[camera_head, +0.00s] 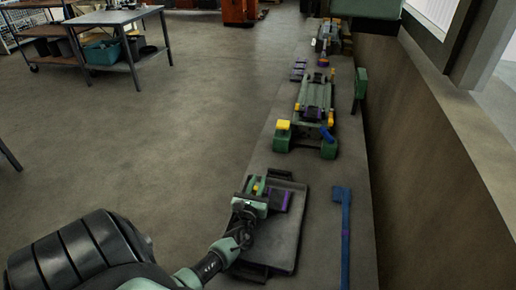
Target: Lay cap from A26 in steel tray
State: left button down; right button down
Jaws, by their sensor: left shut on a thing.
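My left gripper (262,197) reaches in from the lower left and is over the upper part of the steel tray (276,240). It is shut on a small part with a purple block, which I take to be the cap (280,200). The gripper hides part of it. I cannot tell whether the cap touches the tray floor or is just above it. The tray is dark and shallow, with a handle at each end, and lies on the long bench. The right gripper is not in view.
A blue long-handled tool (344,225) lies right of the tray. Beyond the tray, a green fixture (305,143) with yellow, purple and blue parts stands on the narrow bench (318,205). A wall runs along the right. Open floor (190,130) lies left.

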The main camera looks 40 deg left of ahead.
pick_arm(q)
jog(key=shift+f, duration=0.15)
jog(key=c, duration=1.3)
grip_release()
jog(key=shift+r, duration=0.3)
jog(key=shift+r+p, duration=0.5)
jog(key=shift+p, duration=0.25)
jog(key=b+v, duration=0.1)
jog(key=v, duration=0.4)
jog(key=b+v, duration=0.1)
jog(key=v, duration=0.5)
jog(key=shift+s+f, duration=0.1)
jog(key=shift+f, duration=0.1)
jog(key=shift+s+d+r, duration=0.1)
jog(key=shift+s+d, duration=0.15)
jog(key=shift+s, duration=0.2)
